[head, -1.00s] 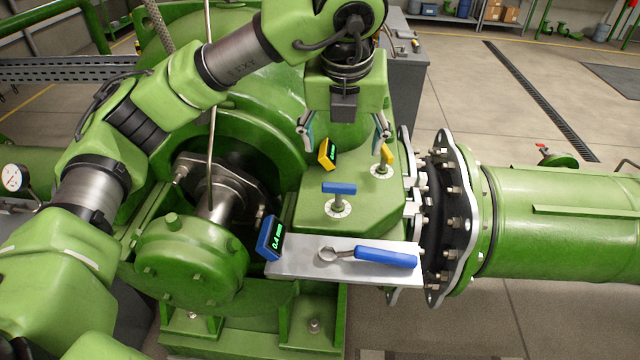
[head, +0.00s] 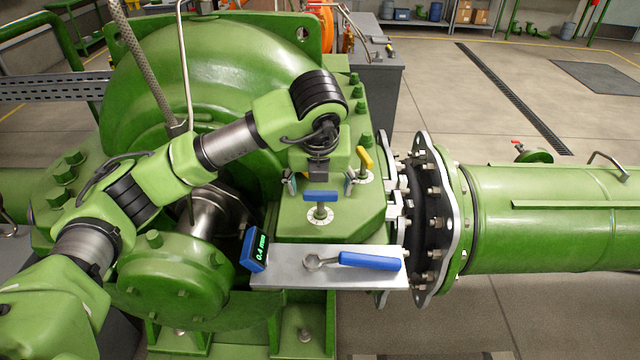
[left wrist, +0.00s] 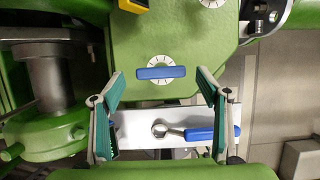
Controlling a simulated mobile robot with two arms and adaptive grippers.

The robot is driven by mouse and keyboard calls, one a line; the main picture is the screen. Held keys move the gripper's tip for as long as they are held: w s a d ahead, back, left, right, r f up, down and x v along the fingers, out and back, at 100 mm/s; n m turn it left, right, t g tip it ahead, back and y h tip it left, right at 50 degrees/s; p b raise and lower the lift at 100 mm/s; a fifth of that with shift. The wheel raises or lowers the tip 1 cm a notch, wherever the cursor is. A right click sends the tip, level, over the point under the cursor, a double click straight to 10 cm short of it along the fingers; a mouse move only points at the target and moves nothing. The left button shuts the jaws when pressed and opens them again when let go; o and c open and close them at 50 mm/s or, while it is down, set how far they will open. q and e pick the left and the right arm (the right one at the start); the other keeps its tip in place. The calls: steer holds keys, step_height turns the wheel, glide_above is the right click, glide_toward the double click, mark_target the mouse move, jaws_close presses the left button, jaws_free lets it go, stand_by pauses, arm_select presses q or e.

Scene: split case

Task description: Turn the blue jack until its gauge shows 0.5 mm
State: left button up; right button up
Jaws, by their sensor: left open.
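The blue jack (head: 320,197) is a T-handle over a white dial on the green casing; its bar lies crosswise in the head view. It also shows in the left wrist view (left wrist: 160,72), just beyond and between the spread fingertips. Its blue gauge (head: 254,250) stands at the left end of the metal plate and appears to read 0.4 mm. My left gripper (head: 320,182) is open and empty, above and behind the blue jack, not touching it. In the left wrist view its two fingers (left wrist: 157,88) are wide apart. My right gripper is not in view.
A yellow jack (head: 365,160) stands behind and right of the blue one. A blue-handled wrench (head: 368,261) lies on the metal plate (head: 290,280) in front. A bolted flange (head: 440,220) and pipe are on the right. A yellow gauge edge (left wrist: 134,5) shows in the wrist view.

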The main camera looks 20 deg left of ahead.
arm_select(q)
steer(key=shift+x, duration=0.75)
steer(key=shift+w+f, duration=0.15)
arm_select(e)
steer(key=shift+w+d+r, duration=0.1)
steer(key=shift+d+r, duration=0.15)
arm_select(q)
steer(key=shift+c, duration=0.4)
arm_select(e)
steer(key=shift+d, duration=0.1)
arm_select(q)
steer(key=c, duration=1)
steer(key=shift+f+m+b, duration=0.2)
steer(key=shift+m+b, duration=0.2)
steer(key=shift+b, duration=0.4)
steer(key=shift+c, duration=0.2)
steer(key=m+h+b, duration=0.1)
steer(key=m+b, duration=0.2)
steer(key=b, duration=0.2)
steer(key=shift+a+h, duration=0.1)
steer(key=shift+h, duration=0.2)
steer(key=shift+r+m+h+b, duration=0.2)
steer(key=shift+m+h+b, duration=0.3)
steer(key=shift+m+b, duration=0.85)
arm_select(e)
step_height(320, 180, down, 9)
steer(key=shift+p, duration=0.3)
arm_select(q)
steer(key=shift+m, duration=0.35)
